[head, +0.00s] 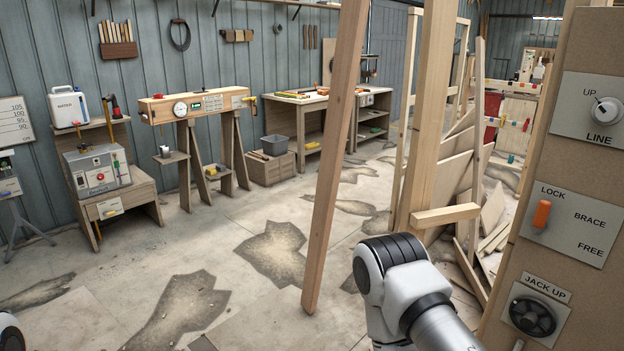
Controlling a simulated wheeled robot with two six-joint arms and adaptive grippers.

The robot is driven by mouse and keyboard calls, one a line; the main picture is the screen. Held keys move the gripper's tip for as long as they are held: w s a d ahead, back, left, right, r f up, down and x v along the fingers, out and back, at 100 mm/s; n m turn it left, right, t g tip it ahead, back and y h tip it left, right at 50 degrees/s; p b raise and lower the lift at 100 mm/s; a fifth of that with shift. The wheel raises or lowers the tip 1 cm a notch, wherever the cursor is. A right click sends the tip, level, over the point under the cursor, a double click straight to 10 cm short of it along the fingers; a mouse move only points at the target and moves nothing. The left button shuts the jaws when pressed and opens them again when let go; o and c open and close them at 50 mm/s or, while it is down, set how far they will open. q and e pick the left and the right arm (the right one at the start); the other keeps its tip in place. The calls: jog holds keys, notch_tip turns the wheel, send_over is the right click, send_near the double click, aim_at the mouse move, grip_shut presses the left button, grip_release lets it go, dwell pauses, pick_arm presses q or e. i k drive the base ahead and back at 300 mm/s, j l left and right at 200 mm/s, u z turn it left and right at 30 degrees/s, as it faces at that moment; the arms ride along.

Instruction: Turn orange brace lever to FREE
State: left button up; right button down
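The orange brace lever (542,214) is on a light grey plate (571,223) on the brown panel at the right. The plate reads LOCK at upper left, BRACE in the middle and FREE at lower right. The lever stands nearly upright below the word LOCK, away from FREE. My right arm comes in at the bottom right, left of the panel, but its gripper is out of view. Only a small bit of my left arm shows at the lower left edge, and its gripper is not visible. Nothing visible touches the lever.
Above the lever is the LINE knob (607,110), its pointer toward UP. Below is the round JACK UP control (532,316). A leaning wooden post (335,150) and an upright post (428,130) stand ahead of my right arm. Open stained floor (240,300) lies to the left.

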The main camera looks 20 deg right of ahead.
aim_at(540, 225)
jog(key=i+j+z, duration=0.25)
jog(key=z, duration=0.15)
jog(key=i+j+z, duration=0.55)
jog(key=j+z, duration=0.3)
jog(key=i+j+z, duration=0.1)
jog(key=j+z, duration=0.3)
jog(key=j, duration=0.1)
